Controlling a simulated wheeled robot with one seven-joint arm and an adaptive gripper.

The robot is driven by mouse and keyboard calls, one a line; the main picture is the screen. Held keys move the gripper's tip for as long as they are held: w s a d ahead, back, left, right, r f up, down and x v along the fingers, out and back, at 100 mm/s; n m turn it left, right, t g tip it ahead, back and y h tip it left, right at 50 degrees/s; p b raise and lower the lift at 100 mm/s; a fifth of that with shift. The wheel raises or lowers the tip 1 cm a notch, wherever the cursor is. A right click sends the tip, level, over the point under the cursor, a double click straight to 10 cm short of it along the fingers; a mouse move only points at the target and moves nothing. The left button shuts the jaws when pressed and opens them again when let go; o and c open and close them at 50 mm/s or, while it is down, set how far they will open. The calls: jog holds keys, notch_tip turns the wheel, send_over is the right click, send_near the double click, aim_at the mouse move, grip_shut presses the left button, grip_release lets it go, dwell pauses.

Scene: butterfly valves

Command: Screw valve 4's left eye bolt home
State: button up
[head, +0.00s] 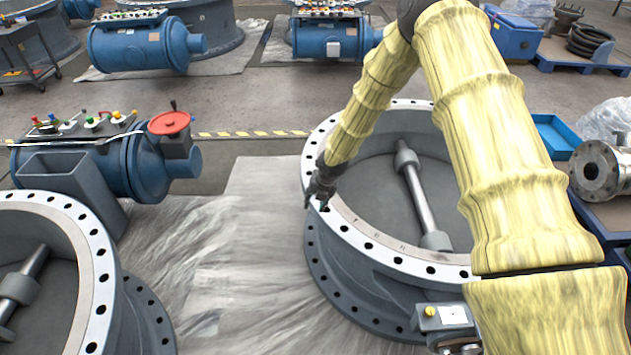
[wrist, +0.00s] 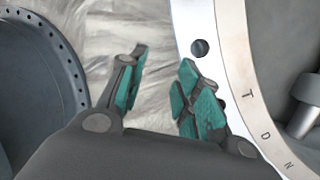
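A large grey butterfly valve (head: 345,270) with a pale drilled flange ring stands at centre, its shaft crossing the bore. No number is readable on it, so I cannot tell whether it is valve 4. My gripper (head: 318,192) is at the left side of its ring, small and dark in the head view. In the wrist view my gripper (wrist: 162,85) has its two green-padded fingers apart with nothing between them. The right finger overlaps the ring (wrist: 213,80), below a dark open bolt hole (wrist: 199,48). I cannot make out an eye bolt in either view.
Another valve (head: 97,262) stands at the lower left. A blue actuator (head: 140,165) with a red handwheel (head: 169,123) lies behind it. A small box with a yellow knob (head: 430,311) is at the central valve's front. Plastic sheeting (head: 225,235) covers the floor between the valves.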

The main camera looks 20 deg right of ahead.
jog(key=w+d+r+n+t+h, duration=0.1)
jog(key=w+d+r+n, duration=0.35)
jog(key=w+r, duration=0.35)
jog(key=shift+n, duration=0.55)
jog(key=shift+x, duration=5.95)
jog(key=shift+w, duration=0.15)
grip_shut()
